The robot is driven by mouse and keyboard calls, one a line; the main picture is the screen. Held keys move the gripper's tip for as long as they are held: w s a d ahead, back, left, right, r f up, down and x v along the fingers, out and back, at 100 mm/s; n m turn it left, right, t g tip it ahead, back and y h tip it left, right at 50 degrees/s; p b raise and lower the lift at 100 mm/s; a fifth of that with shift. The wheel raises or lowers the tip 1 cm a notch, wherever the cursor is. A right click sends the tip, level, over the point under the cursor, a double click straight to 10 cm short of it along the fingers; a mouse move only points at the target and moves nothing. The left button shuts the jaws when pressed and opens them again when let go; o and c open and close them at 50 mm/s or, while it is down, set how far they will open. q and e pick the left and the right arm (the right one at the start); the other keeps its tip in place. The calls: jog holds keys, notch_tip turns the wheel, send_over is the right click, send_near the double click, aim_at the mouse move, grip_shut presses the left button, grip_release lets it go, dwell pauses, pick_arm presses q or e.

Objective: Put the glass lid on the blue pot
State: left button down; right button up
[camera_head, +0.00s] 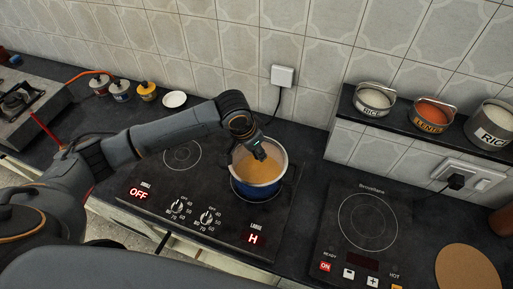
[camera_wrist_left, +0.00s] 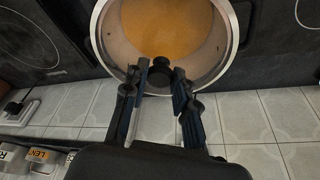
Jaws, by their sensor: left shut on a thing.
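The blue pot (camera_head: 262,191) stands on the large right ring of the built-in cooktop, with orange contents showing inside. In the left wrist view its pale inner wall (camera_wrist_left: 116,38) and round rim fill the upper middle. My left gripper (camera_head: 260,155) is over the pot's opening. In the wrist view its fingers (camera_wrist_left: 160,76) are shut on the black knob of the glass lid (camera_wrist_left: 160,65). The clear glass hardly shows, and I cannot tell its edge from the pot's rim, nor whether they touch. My right gripper is not in view.
A portable hot plate (camera_head: 366,225) lies to the right, with a round brown board (camera_head: 468,268) beyond it. Labelled tins, including a rice tin (camera_head: 374,100), stand on a raised shelf. Small jars (camera_head: 147,92) and a white saucer (camera_head: 175,99) sit at the back left.

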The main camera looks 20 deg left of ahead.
pick_arm(q)
jog(key=shift+f, duration=0.75)
dwell(0.4)
jog(key=c, duration=1)
grip_release()
jog(key=v, duration=1.2)
